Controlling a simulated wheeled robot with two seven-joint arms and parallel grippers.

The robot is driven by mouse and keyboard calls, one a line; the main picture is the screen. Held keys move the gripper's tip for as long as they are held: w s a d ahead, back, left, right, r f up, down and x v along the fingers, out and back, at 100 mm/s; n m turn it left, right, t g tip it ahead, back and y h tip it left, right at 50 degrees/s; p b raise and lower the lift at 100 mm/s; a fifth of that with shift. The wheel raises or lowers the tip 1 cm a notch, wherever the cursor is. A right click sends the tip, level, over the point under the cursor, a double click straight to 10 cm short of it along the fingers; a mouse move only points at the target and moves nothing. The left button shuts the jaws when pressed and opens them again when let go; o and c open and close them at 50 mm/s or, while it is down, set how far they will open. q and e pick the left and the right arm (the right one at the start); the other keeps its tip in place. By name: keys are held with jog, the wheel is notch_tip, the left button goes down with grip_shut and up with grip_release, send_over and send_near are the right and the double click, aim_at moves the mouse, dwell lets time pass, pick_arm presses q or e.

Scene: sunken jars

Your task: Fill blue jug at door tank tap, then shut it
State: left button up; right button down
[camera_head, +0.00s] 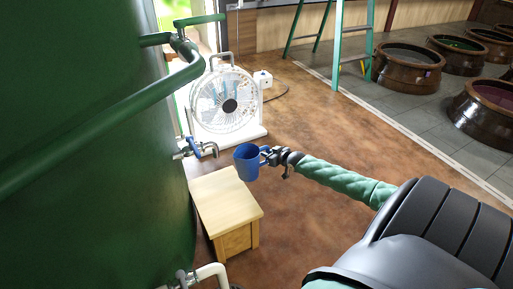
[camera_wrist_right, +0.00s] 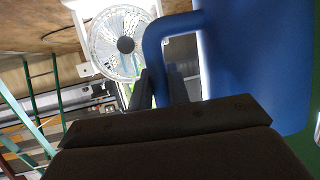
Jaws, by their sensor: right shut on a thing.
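The blue jug (camera_head: 247,162) is held upright by its handle in my right gripper (camera_head: 268,157), above the wooden stool. In the right wrist view the jug (camera_wrist_right: 255,60) fills the upper right, with its handle between the fingers of my gripper (camera_wrist_right: 160,88). The tap (camera_head: 205,150) with a blue lever (camera_head: 193,146) sticks out low on the large green tank (camera_head: 90,130). The jug is just right of the tap's spout, and a small gap shows between them. I cannot tell whether water runs. My left gripper is not in view.
A wooden stool (camera_head: 225,200) stands below the jug beside the tank. A white fan (camera_head: 228,103) stands behind the tap by the doorway. Green pipes cross the tank. A green ladder (camera_head: 338,50) and several brown jars (camera_head: 408,68) stand farther back. The brown floor right of the stool is clear.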

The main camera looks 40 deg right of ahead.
aim_at(247, 176)
jog(key=s+d+f, duration=0.2)
jog(key=s+d, duration=0.2)
jog(key=d, duration=0.3)
jog(key=w+a+f, duration=0.1)
jog(key=w+a, duration=0.1)
jog(key=a, duration=0.4)
jog(key=w+a+f+b, duration=0.1)
jog(key=a, duration=0.6)
jog(key=w+a, duration=0.2)
jog(key=a, duration=0.5)
jog(key=shift+w+f, duration=0.3)
jog(key=shift+f, duration=0.1)
jog(key=shift+w+a+f, duration=0.1)
jog(key=shift+a, duration=0.05)
jog(key=shift+f+b, duration=0.3)
jog(key=shift+f, duration=0.5)
jog(key=c, duration=1.3)
grip_release()
jog(key=shift+o, duration=0.2)
